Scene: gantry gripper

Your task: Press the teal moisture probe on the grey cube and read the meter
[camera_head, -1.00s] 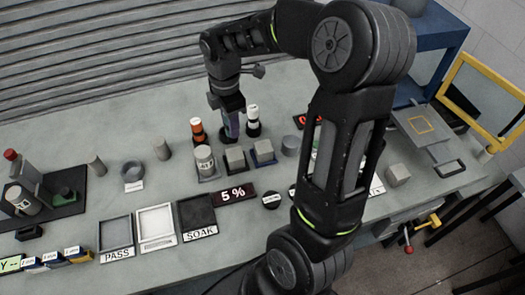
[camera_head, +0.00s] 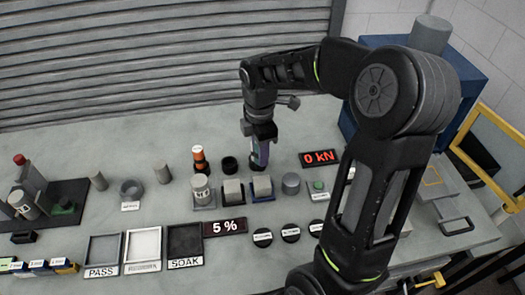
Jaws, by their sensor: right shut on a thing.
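My right gripper (camera_head: 260,142) points down and is shut on a slim upright body (camera_head: 260,155), apparently the moisture probe. A second grey cube (camera_head: 233,190) sits on a dark tray to the left. The meter (camera_head: 225,227) reads 5 %. My left gripper is not in view.
An empty black ring holder (camera_head: 230,165) and an orange-and-black bottle (camera_head: 199,160) stand left of the gripper. A 0 kN display (camera_head: 319,158) and grey cylinder (camera_head: 291,184) are to the right. Labelled trays (camera_head: 143,250) and black discs (camera_head: 290,232) lie in front.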

